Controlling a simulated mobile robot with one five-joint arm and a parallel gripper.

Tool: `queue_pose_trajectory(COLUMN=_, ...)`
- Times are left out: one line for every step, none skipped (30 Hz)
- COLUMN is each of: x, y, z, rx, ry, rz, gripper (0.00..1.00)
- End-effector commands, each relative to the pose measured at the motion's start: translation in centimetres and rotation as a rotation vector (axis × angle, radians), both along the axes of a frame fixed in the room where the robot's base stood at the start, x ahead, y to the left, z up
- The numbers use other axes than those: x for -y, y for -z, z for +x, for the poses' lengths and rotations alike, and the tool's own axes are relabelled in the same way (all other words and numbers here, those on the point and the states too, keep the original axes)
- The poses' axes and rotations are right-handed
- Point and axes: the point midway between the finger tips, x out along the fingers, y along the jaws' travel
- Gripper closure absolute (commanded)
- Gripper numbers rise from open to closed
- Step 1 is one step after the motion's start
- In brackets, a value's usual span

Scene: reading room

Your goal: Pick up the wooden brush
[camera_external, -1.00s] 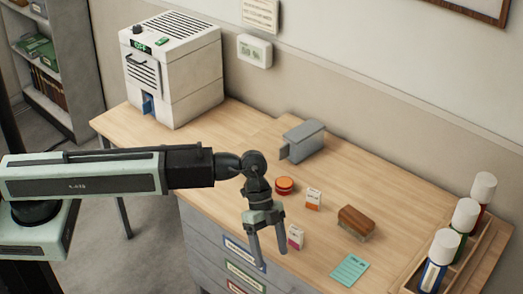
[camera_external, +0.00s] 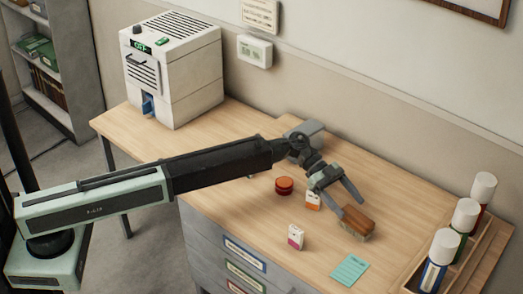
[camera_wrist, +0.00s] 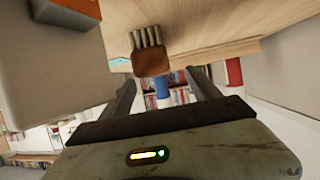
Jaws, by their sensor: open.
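The wooden brush (camera_external: 357,222), a brown block with pale bristles underneath, lies on the desk top at the right. In the wrist view the brush (camera_wrist: 151,62) shows ahead of my gripper, roughly between the two fingers, with its bristles toward the desk. My gripper (camera_external: 351,207) is open and empty, its fingers pointing toward the brush from its upper left. In the wrist view both fingers of my gripper (camera_wrist: 162,84) are spread apart. In the outside view the fingertips look close to the brush; I cannot tell whether they touch it.
A small white-orange box (camera_external: 313,201), a white-pink box (camera_external: 296,237) and a red round tin (camera_external: 284,185) stand near my gripper. A teal card (camera_external: 349,270) lies in front. A wooden rack (camera_external: 412,278) holds capped bottles at right. A grey metal object (camera_external: 311,129) stands behind my wrist.

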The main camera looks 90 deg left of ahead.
Motion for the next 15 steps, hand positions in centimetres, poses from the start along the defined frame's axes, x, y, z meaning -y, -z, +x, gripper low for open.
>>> queue_pose_trajectory(x=0.2, y=0.2, z=0.2, rx=0.0, ry=0.0, rz=0.0, gripper=0.29)
queue_pose_trajectory(x=0.2, y=0.2, z=0.2, rx=0.0, ry=-0.001, rz=0.0, gripper=0.29)
queue_pose_trajectory(x=0.3, y=0.2, z=0.2, rx=0.0, ry=0.0, rz=0.0, gripper=0.29)
queue_pose_trajectory(x=0.4, y=0.2, z=0.2, rx=0.0, ry=0.0, rz=0.0, gripper=0.29)
queue_pose_trajectory(x=0.7, y=0.3, z=0.4, rx=0.0, ry=0.0, rz=0.0, gripper=0.29)
queue_pose_trajectory(x=1.1, y=0.5, z=0.5, rx=-0.001, ry=0.001, rz=0.001, gripper=0.29)
queue_pose_trajectory(x=1.4, y=0.7, z=0.7, rx=-0.001, ry=0.001, rz=0.001, gripper=0.29)
queue_pose_trajectory(x=1.9, y=0.9, z=0.9, rx=-0.001, ry=0.002, rz=0.0, gripper=0.29)
queue_pose_trajectory(x=2.6, y=1.1, z=1.2, rx=-0.001, ry=0.002, rz=0.0, gripper=0.29)
queue_pose_trajectory(x=3.1, y=1.3, z=1.5, rx=-0.001, ry=0.002, rz=0.0, gripper=0.29)
queue_pose_trajectory(x=3.4, y=1.6, z=1.9, rx=-0.001, ry=0.001, rz=0.001, gripper=0.29)
queue_pose_trajectory(x=3.8, y=1.9, z=2.3, rx=-0.001, ry=0.001, rz=0.001, gripper=0.29)
queue_pose_trajectory(x=4.1, y=2.0, z=2.5, rx=-0.002, ry=0.001, rz=0.001, gripper=0.29)
queue_pose_trajectory(x=4.3, y=2.0, z=2.6, rx=-0.002, ry=0.001, rz=0.001, gripper=0.29)
queue_pose_trajectory(x=4.4, y=2.0, z=2.7, rx=-0.001, ry=0.0, rz=0.002, gripper=0.29)
